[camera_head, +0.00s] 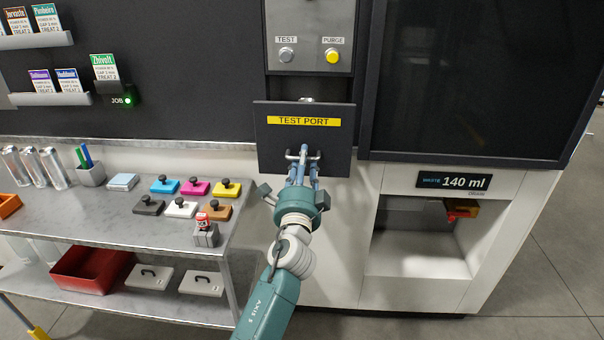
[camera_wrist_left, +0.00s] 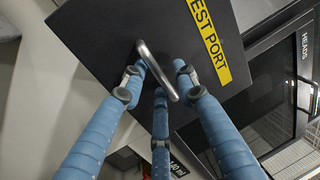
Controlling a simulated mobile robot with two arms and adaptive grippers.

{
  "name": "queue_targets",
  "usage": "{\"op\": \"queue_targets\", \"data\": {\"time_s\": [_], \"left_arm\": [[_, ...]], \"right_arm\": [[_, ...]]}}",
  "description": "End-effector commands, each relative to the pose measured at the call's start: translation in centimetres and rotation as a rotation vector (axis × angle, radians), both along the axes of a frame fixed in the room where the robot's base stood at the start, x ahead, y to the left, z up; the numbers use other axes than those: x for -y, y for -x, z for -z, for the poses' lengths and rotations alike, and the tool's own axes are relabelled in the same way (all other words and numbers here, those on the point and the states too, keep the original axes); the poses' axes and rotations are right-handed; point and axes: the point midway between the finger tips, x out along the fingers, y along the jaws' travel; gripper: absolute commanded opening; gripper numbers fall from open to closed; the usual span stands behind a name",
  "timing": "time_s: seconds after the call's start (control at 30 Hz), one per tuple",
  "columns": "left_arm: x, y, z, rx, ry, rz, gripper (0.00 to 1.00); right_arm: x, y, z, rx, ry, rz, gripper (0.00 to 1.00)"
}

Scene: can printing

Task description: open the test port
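The test port is a dark square panel (camera_head: 268,135) with a yellow "TEST PORT" label, below the button panel. It stands out from the machine, with a dark gap and a bit of metal at its top edge. The panel also shows in the left wrist view (camera_wrist_left: 105,35). Its metal bar handle (camera_wrist_left: 155,68) is low on its front. My left gripper (camera_head: 303,158) is at the handle, and its blue fingers look shut around it; exact contact is partly hidden. My right gripper is not in view.
TEST (camera_head: 286,55) and yellow PURGE (camera_head: 332,56) buttons sit above the port. A grey shelf table (camera_head: 110,215) with coloured blocks is at left. A waste bay (camera_head: 420,250) with a "140 ml" display is at right. Grey floor is free at lower right.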

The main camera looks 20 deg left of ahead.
Motion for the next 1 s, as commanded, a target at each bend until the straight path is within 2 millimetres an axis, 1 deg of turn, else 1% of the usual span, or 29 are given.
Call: {"op": "queue_targets", "data": {"time_s": [0.17, 0.3, 0.4, 0.5, 0.6, 0.7, 1.0], "left_arm": [[0.9, 3.0, 0.8, -0.003, 0.002, 0.000, 0.30], [1.6, 6.0, 1.4, -0.003, 0.002, -0.001, 0.30], [2.2, 7.8, 1.7, -0.002, 0.004, 0.000, 0.30], [2.6, 9.3, 2.0, -0.002, 0.002, -0.002, 0.30], [2.8, 10.2, 2.1, -0.001, 0.002, -0.003, 0.30], [2.9, 10.7, 2.2, 0.001, 0.002, -0.002, 0.30], [3.0, 10.8, 2.1, 0.001, 0.001, -0.002, 0.30]], "right_arm": [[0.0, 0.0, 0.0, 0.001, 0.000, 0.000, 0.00], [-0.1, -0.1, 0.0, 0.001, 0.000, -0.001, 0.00], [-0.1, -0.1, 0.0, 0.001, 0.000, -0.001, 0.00], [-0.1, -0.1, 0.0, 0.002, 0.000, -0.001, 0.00], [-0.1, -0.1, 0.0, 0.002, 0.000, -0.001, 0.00], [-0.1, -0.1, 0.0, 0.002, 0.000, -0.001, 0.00], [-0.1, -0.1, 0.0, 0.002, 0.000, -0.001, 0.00]]}}
